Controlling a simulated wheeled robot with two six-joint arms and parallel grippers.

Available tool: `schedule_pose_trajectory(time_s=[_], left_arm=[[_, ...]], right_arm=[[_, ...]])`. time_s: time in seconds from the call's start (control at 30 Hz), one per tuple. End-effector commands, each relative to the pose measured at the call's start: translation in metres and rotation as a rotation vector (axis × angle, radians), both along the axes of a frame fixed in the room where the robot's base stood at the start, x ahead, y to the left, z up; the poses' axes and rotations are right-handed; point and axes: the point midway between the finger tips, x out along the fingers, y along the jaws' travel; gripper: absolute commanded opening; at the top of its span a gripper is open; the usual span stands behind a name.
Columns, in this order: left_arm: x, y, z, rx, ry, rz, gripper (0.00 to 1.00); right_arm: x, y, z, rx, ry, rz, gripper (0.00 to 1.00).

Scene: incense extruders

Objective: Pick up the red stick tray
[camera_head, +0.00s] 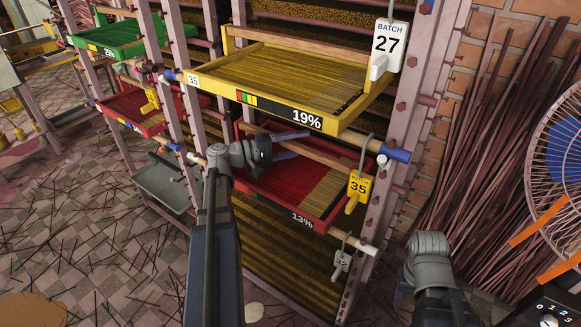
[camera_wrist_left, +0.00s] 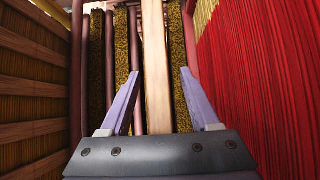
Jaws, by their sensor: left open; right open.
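The red stick tray (camera_head: 255,189) sits on the rack below the yellow tray in the head view. It holds red and tan sticks, and its front label reads 13%. My left gripper (camera_head: 294,144) is open at the tray's left rear, with its purple fingers pointing right over the tray. In the left wrist view the open fingers (camera_wrist_left: 157,100) lie either side of a pale wooden bar (camera_wrist_left: 155,60), and red sticks (camera_wrist_left: 255,70) fill the right side. I cannot tell whether the fingers touch the bar. My right arm shows at the lower right of the head view, but its fingertips are not visible.
A yellow tray (camera_head: 229,94) marked 19% hangs just above. A yellow tag 35 (camera_head: 358,188) and a rack post (camera_head: 402,125) stand at the right. Another red tray (camera_head: 128,120) and a green tray (camera_head: 105,50) are at the left. Sticks litter the floor.

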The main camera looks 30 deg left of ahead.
Motion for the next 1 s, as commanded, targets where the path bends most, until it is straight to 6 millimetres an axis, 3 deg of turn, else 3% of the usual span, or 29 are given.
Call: schedule_pose_trajectory(time_s=[0.33, 0.87, 1.0], left_arm=[[0.0046, -0.0043, 0.0002, 0.0, 0.0, 0.0, 0.61], [0.0044, -0.0041, 0.0001, 0.0, 0.0, 0.0, 0.02], [0.0043, -0.0041, 0.0001, 0.0, 0.0, 0.0, 0.0]], right_arm=[[0.0, 0.0, 0.0002, 0.0, 0.0, 0.0, 0.5], [0.0, 0.0, 0.0002, 0.0, 0.0, 0.0, 0.5], [0.0, 0.0, 0.0002, 0.0, 0.0, 0.0, 0.5]])
